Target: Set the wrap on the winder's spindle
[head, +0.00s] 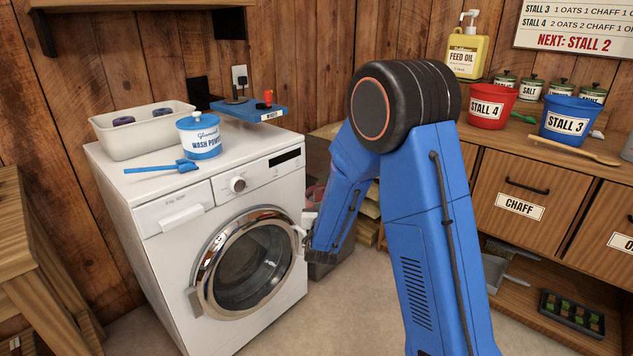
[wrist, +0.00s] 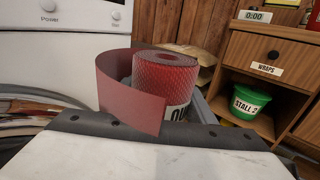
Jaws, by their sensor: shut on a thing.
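A red wrap (wrist: 175,75), a textured roll with a loose tail curling out to the left, shows just past my gripper's dark edge in the wrist view. A white label reading "OU" shows below the roll, partly hidden by the tail. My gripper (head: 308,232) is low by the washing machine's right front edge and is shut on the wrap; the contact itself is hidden. The winder (head: 262,112) is a blue shelf on the wall behind the washer. A dark disc with a short upright spindle (head: 236,97) stands on its left, a red knob on its right.
The washing machine (head: 165,222) bears a white basin (head: 140,143) with two dark rolls, a wash powder tub (head: 199,140) and a blue scoop (head: 160,168). A grey bin (head: 325,265) stands right of the washer. Drawers and shelves (head: 525,195) stand at the right.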

